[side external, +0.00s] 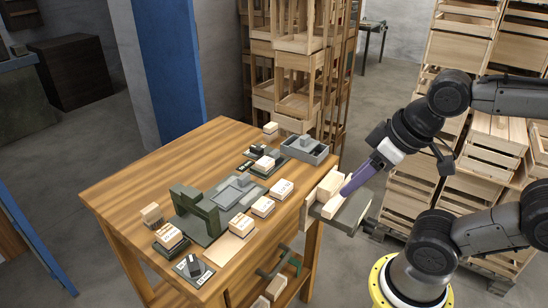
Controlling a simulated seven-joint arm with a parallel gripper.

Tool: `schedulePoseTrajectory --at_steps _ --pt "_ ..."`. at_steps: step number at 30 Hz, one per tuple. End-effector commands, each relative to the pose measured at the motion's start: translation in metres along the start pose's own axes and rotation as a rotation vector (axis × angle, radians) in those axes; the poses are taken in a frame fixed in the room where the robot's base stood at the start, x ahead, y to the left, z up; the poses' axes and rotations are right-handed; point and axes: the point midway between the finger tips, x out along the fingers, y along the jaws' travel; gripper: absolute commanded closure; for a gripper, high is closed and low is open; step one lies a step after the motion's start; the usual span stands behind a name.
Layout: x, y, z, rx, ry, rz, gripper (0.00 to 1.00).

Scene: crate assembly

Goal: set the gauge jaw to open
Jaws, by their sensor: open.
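My gripper (345,192), with purple fingers, is at the right side of the table, over a grey tray (352,212) that holds pale wooden blocks (329,184). It is open; I cannot tell whether the fingers touch a block. No part is clearly identifiable as the gauge jaw. A dark green fixture (205,203) with a raised bridge stands mid-table, left of my gripper. A small dark device (193,266) sits on a labelled plate at the front edge. Their jaw settings are too small to tell.
The wooden table (130,191) carries several labelled pale blocks (242,224) and a grey open box (305,149) at the back right. Its left part is clear. Stacked crates (470,150) stand behind my arm.

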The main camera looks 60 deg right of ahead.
Motion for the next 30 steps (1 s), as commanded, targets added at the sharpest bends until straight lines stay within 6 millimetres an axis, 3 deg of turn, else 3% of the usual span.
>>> schedulePoseTrajectory --at_steps 11,14,22,26,30 --pt "-0.001 0.000 0.004 0.101 -0.021 0.001 0.47" --pt "-0.017 0.000 -0.010 0.223 -0.002 0.000 0.47" --pt "-0.050 0.008 -0.089 0.597 -0.030 0.027 0.47" --pt "-0.053 0.019 -0.135 0.782 -0.063 0.059 0.47" --pt "-0.042 0.037 -0.187 0.981 -0.105 0.106 0.47"
